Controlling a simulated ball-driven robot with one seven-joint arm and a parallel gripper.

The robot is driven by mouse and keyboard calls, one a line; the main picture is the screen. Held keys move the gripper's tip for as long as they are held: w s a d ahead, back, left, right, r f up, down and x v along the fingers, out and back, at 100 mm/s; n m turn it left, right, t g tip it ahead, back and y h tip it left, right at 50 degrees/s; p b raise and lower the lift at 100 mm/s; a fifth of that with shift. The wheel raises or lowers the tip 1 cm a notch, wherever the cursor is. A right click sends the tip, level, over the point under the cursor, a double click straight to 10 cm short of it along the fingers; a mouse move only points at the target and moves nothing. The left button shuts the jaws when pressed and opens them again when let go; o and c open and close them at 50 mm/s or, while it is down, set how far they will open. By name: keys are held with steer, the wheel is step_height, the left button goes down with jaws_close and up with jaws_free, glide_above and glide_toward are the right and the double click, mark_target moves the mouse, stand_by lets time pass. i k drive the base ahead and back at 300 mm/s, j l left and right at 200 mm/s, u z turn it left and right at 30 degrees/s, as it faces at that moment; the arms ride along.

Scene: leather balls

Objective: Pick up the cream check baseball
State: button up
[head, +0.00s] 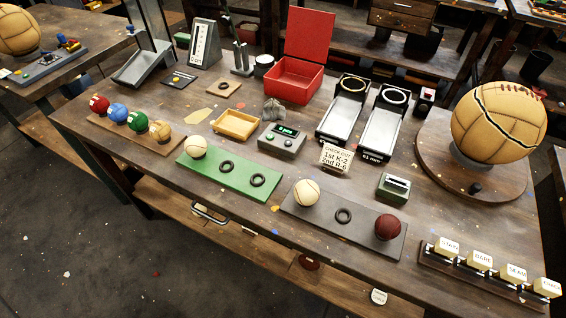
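Two cream balls are in the head view. One cream ball (195,147) sits at the left end of a green board (232,174). The other cream ball (306,193) sits at the left end of a grey board (371,229), with a dark red ball (388,227) at its right end. I cannot tell from the picture which of the two is the check baseball. Empty dark rings lie on both boards. My gripper is not in view.
A rack (135,135) of coloured balls stands at the left. Behind the boards are a yellow tray (236,124), a green-grey display box (281,141), a small sign (335,158) and two sloped chutes. A red box (293,82) is open. A large stitched ball (498,122) stands right.

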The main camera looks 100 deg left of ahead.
mark_target(307, 192)
steer(key=u, duration=1.9)
